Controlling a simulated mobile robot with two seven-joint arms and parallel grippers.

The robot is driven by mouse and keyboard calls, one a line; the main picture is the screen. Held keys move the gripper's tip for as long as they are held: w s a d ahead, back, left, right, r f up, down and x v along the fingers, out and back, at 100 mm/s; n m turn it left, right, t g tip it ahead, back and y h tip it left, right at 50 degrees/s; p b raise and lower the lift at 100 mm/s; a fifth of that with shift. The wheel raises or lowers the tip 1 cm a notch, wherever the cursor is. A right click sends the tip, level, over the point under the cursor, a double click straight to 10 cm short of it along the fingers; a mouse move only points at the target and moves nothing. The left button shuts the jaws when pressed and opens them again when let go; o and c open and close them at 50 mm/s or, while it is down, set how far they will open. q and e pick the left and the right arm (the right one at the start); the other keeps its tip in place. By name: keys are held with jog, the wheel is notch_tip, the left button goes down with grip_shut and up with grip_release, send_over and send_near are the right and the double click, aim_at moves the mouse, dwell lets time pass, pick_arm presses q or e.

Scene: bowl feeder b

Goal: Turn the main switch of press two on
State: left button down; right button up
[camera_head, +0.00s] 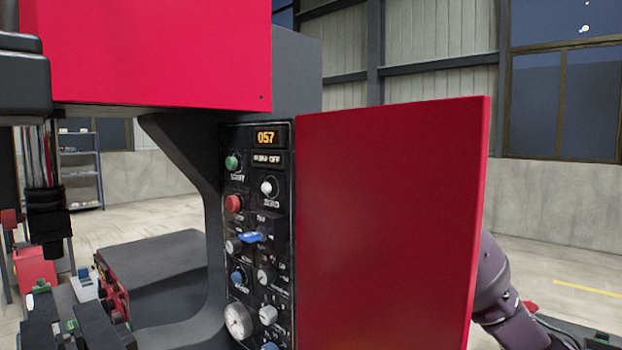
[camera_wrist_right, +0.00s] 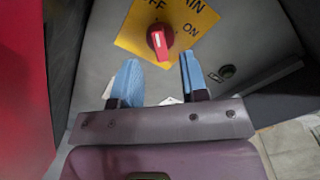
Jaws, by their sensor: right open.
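In the right wrist view, the main switch is a red knob (camera_wrist_right: 158,41) with a white mark, on a yellow plate (camera_wrist_right: 130,39). The mark points up the picture, toward the lettering that reads as OFF; ON is printed to the right of the knob. My right gripper (camera_wrist_right: 159,57) is open with its two blue fingers apart. The knob lies between and just beyond the fingertips in the picture; I see no contact. In the head view the switch and right gripper are hidden; part of my right arm (camera_head: 495,283) shows behind the red panel. My left gripper is not in view.
In the head view, the large red panel (camera_head: 390,225) stands beside a control panel (camera_head: 283,205) with several knobs and an orange display reading 057 (camera_head: 265,138). In the right wrist view, a red surface (camera_wrist_right: 22,100) is close on the left and a small dark fitting (camera_wrist_right: 226,72) sits right of the plate.

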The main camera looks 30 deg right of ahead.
jog(key=shift+x, duration=1.95)
grip_shut()
